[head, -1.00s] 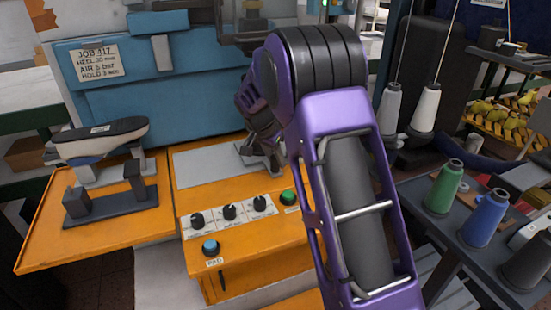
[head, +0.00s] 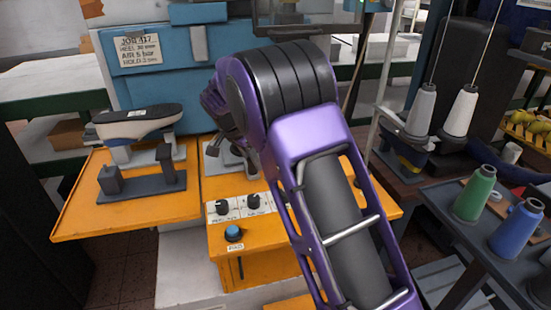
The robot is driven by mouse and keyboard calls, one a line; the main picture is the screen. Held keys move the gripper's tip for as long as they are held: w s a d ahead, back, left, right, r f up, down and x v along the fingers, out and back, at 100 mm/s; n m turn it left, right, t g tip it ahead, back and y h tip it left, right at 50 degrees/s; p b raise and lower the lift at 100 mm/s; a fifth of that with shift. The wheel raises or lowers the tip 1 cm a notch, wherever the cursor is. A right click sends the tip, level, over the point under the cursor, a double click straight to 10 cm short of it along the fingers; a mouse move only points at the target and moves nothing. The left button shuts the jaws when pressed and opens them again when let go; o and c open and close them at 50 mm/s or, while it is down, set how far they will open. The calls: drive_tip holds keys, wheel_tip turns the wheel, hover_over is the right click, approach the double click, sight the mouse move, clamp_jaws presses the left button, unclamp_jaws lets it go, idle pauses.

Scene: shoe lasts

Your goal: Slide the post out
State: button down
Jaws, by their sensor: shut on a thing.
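My gripper (head: 214,148) is at the left of the orange machine table, low over its grey plate (head: 240,165). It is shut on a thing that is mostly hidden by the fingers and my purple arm. I take this to be the post, but its shape and seating cannot be made out. To the left, a dark-soled shoe last (head: 138,120) lies sole up on a grey support on the orange side shelf (head: 90,222). A dark grey stand (head: 142,186) with two short uprights sits in front of the last, apart from my gripper.
The blue machine body (head: 160,80) stands behind the table. A control box with knobs and a blue button (head: 233,233) is at the front. Thread cones (head: 461,110) and green and blue spools (head: 475,193) stand at the right. The side shelf's front is clear.

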drive_tip(key=shift+s+a, duration=0.2)
drive_tip(key=shift+a, duration=0.7)
drive_tip(key=shift+s+a, duration=0.15)
drive_tip(key=shift+a, duration=0.75)
drive_tip(key=c, duration=0.6)
unclamp_jaws()
drive_tip(key=shift+a, duration=0.2)
drive_tip(key=shift+d, duration=0.15)
drive_tip(key=shift+s+r, duration=0.1)
drive_tip(key=shift+r, duration=0.4)
drive_tip(key=p+v, duration=0.1)
drive_tip(key=v, duration=1)
drive_tip(key=p+v, duration=0.1)
drive_tip(key=v, duration=0.4)
drive_tip(key=shift+a+r+p, duration=0.15)
drive_tip(key=shift+a+p, duration=0.15)
drive_tip(key=shift+r, duration=0.1)
